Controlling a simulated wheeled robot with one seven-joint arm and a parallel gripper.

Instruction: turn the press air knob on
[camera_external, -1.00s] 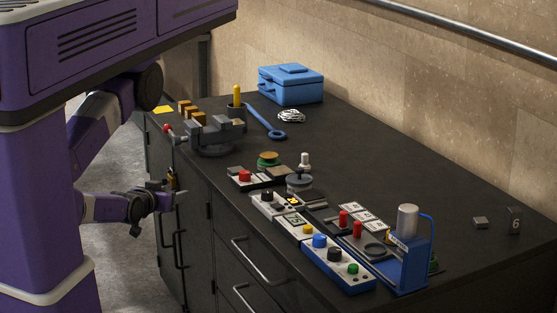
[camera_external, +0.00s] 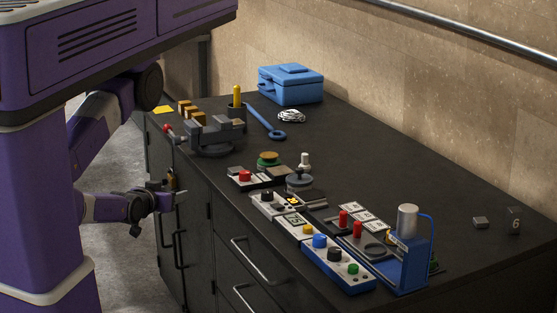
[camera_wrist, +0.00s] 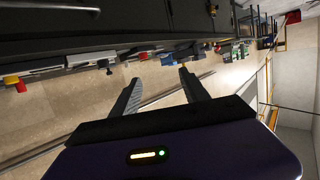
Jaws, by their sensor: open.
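The small blue press (camera_external: 412,262) with a grey cylinder on top stands at the front right of the dark bench. A blue-edged white control box (camera_external: 338,264) lies to its left, along the front edge. It carries a blue knob (camera_external: 320,240), a black knob (camera_external: 334,254) and a green button (camera_external: 353,269). No readable label shows which one is the air knob. My gripper (camera_external: 172,199) is low beside the cabinet front, well left of the press and apart from it. In the wrist view my gripper (camera_wrist: 157,76) is open, with nothing between its fingers.
More control boxes with a red button (camera_external: 245,176) and a yellow knob (camera_external: 307,230) line the front edge. A vise (camera_external: 215,138), a blue wrench (camera_external: 266,122) and a blue toolbox (camera_external: 291,86) sit farther back. Drawer handles (camera_external: 262,262) stick out from the cabinet. The bench's right rear is mostly clear.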

